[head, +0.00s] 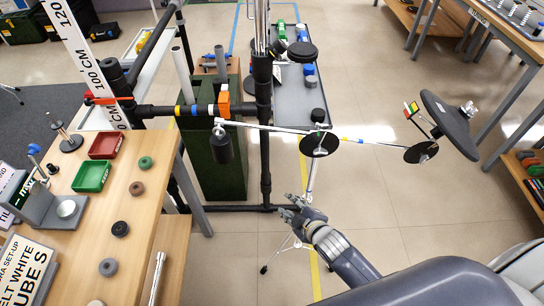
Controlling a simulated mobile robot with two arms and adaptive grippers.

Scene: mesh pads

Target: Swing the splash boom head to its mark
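A silver boom arm (268,127) reaches rightward from a black upright frame, with a black cylinder (222,146) hanging near its left end. A round black joint disc (320,144) is at its middle and another (421,152) is farther right. Beyond it is a large tilted black disc (450,124), which looks like the boom head; a small red, green and yellow piece (411,109) is beside it. I cannot tell which mark belongs to the head. My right gripper (288,209) is below the middle joint, apart from the boom; its finger opening is unclear. My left gripper is out of view.
A wooden table (128,255) at left holds red (105,146) and green (92,175) trays and several small round pieces. A tall white scale (84,63) stands behind. A thin tripod stands under the boom. Floor (400,220) at right is open; a bench (520,110) borders it.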

